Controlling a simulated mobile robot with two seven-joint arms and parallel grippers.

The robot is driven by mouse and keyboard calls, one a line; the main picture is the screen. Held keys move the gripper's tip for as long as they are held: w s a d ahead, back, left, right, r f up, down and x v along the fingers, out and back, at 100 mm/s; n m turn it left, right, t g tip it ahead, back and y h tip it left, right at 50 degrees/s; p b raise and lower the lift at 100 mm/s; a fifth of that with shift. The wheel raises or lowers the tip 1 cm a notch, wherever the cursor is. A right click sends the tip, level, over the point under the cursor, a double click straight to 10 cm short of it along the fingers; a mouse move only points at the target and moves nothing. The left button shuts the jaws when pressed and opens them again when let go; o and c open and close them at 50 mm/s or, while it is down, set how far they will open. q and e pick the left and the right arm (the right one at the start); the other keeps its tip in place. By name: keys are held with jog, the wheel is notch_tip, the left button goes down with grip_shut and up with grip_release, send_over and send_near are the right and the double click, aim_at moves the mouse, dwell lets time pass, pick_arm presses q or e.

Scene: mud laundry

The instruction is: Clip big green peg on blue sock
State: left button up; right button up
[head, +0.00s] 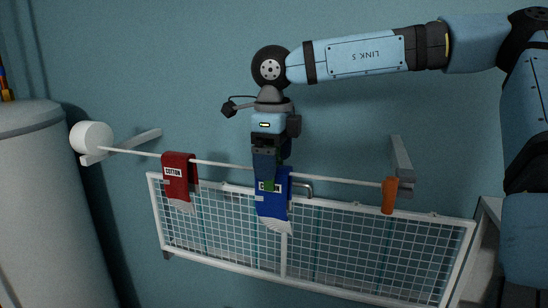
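The blue sock (273,210) hangs over the white rail, with a white label and a pale toe at its lower end. My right gripper (270,172) points down at the rail from above, in front of the sock's upper part. A green peg (270,185) shows at its fingertips, against the sock, and the fingers appear shut on it. The fingers hide the peg's upper part, so I cannot tell whether its jaws grip the sock and rail. My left gripper is out of view.
A red sock (179,180) labelled "COTTON" hangs on the rail to the left. An orange piece (389,195) is on the rail's right end. A white wire-mesh rack (283,255) is below the rail. A pale cylindrical tank (40,200) stands at the left.

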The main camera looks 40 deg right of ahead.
jog(key=shift+r, duration=0.1)
notch_tip(320, 180, up, 12)
jog(key=shift+a+r+b, duration=0.1)
jog(key=shift+r+b, duration=0.05)
jog(key=shift+b, duration=0.9)
jog(key=shift+r, duration=0.65)
